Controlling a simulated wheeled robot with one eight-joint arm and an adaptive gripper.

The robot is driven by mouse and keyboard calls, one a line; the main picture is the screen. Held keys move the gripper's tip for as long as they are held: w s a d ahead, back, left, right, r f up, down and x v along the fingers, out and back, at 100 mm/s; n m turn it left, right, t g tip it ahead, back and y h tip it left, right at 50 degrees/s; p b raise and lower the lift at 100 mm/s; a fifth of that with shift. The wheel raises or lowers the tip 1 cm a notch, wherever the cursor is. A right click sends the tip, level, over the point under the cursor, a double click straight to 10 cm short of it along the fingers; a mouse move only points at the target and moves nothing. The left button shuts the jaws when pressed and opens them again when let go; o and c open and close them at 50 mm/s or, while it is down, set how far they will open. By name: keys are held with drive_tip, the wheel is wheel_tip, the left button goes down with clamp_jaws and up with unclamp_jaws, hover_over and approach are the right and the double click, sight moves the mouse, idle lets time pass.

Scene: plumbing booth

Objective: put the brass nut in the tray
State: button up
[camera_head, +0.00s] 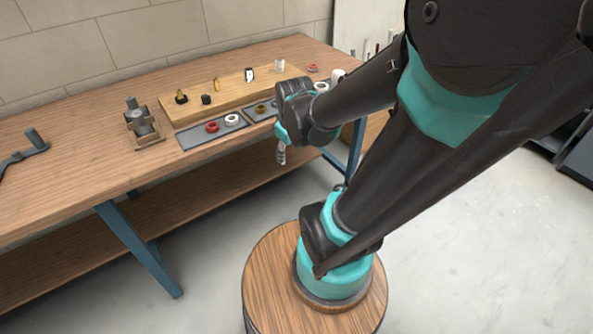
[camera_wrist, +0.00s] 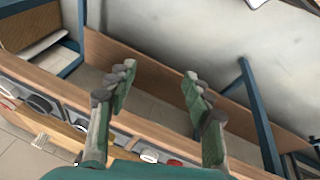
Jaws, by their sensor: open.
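A small brass-coloured ring (camera_head: 261,108), which may be the brass nut, lies on a dark grey flat tray (camera_head: 250,116) on the bench, left of my gripper. A second grey tray section (camera_head: 191,139) beside it holds a red ring (camera_head: 212,127) and a white ring (camera_head: 232,119). My gripper (camera_head: 281,156) hangs in front of the bench edge, pointing down. In the wrist view my gripper (camera_wrist: 158,98) is open with nothing between its fingers. The brass ring is not clearly identifiable there. My arm hides part of the tray area's right side.
A wooden board (camera_head: 232,96) behind the trays bears several small upright fittings, some brass-coloured. A vise-like block (camera_head: 142,124) stands left of the trays. The wooden bench (camera_head: 80,150) has a lower shelf and blue legs (camera_head: 140,250). Open floor lies in front.

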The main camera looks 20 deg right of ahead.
drive_tip(key=s+f+m, duration=0.3)
drive_tip(key=s+m, duration=0.2)
drive_tip(key=m, duration=0.1)
drive_tip(key=shift+s+d+f, duration=0.15)
drive_tip(key=shift+s+f, duration=0.15)
drive_tip(key=shift+f, duration=0.05)
